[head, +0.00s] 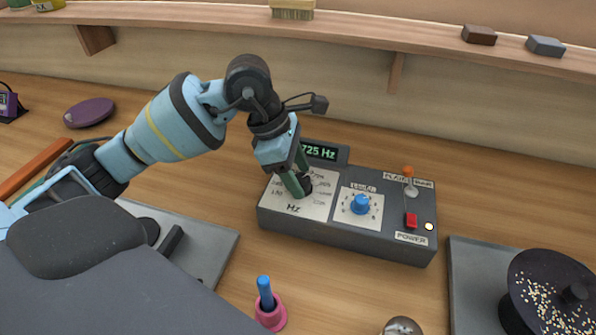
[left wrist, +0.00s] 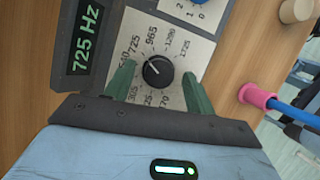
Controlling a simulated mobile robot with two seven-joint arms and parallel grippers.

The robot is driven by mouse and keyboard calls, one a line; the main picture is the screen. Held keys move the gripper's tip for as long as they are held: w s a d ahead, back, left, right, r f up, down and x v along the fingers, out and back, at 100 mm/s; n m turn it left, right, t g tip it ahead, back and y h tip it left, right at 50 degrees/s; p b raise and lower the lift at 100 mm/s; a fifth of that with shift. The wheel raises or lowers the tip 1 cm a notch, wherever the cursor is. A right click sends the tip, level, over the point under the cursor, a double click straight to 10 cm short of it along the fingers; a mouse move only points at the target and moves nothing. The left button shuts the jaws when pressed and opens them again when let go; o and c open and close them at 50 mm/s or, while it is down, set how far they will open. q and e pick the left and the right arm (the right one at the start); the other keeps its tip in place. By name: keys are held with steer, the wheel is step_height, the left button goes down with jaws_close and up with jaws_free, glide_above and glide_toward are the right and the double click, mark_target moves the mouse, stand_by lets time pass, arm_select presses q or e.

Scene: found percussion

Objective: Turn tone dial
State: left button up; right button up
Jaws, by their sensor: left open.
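The tone dial is a black round knob (left wrist: 157,71) on a white plate (left wrist: 168,45) printed with Hz values. In the head view, the plate (head: 285,190) is on the left of a grey box (head: 330,232), and my gripper partly covers the knob. The display (head: 320,152) reads 725 Hz; it also shows in the left wrist view (left wrist: 86,40). My left gripper (head: 297,184) is at the dial. In the left wrist view, its green fingers (left wrist: 158,80) are open, one on each side of the knob, with visible gaps. My right gripper is not in view.
A blue knob (head: 360,204), a red power switch (head: 411,220) and an orange-tipped lever (head: 408,173) are right of the dial. A pink holder (head: 270,315) with a blue stick stands in front. A black drum (head: 550,300) is at right. A shelf (head: 350,37) runs behind.

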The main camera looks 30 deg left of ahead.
arm_select(q)
steer(key=shift+f, duration=0.15)
steer(key=shift+c, duration=0.4)
steer(key=c, duration=0.9)
